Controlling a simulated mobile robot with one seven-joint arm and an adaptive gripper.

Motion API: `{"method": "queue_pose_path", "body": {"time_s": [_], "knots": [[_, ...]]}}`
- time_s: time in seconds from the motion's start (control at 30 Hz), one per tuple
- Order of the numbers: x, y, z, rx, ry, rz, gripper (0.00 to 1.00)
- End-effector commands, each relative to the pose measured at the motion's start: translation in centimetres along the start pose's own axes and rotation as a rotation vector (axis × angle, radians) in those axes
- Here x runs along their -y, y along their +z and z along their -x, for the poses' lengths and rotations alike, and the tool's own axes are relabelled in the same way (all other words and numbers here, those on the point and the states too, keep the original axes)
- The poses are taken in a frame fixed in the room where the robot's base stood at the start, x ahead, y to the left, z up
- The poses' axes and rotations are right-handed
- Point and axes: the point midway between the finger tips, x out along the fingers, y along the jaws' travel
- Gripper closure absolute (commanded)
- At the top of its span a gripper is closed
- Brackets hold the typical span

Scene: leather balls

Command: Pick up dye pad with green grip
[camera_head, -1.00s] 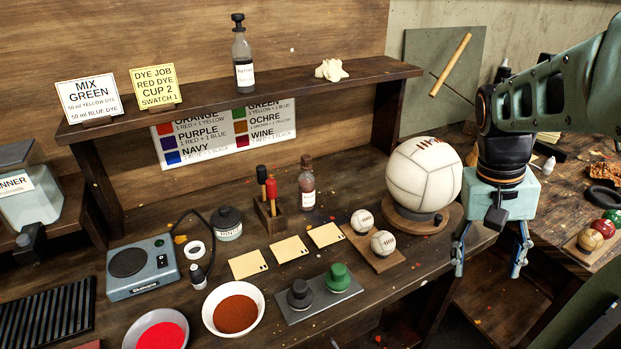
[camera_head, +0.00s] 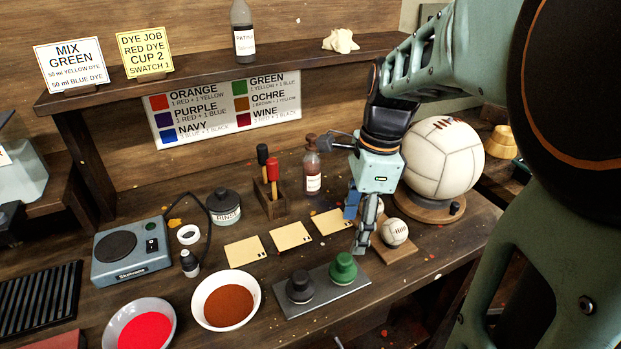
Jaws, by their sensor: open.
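The dye pad with the green grip (camera_head: 343,268) stands upright on the right part of a flat grey plate (camera_head: 322,297). A similar pad with a dark grip (camera_head: 300,287) stands to its left on the same plate. My gripper (camera_head: 359,232) hangs above and slightly right of the green grip, pointing down. It is open and empty, with its fingers seen nearly edge-on. It seems apart from the green grip, though the exact gap cannot be told. My gripper hides one of the small balls.
Leather swatches (camera_head: 290,236) lie behind the plate. A small ball (camera_head: 394,232) on a wooden board and a large ball (camera_head: 443,158) on a stand are to the right. A bottle (camera_head: 312,172) stands behind.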

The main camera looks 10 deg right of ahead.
Motion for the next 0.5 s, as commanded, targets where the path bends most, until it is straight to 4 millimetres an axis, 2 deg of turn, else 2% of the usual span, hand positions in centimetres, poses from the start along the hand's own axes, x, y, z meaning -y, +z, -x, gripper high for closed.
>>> {"method": "queue_pose_path", "body": {"time_s": [0.2,0.5], "knots": [[-0.1,0.2,-3.5,0.004,0.005,-0.011,0.43],[0.0,0.1,-6.2,0.003,0.003,-0.009,0.43]]}}
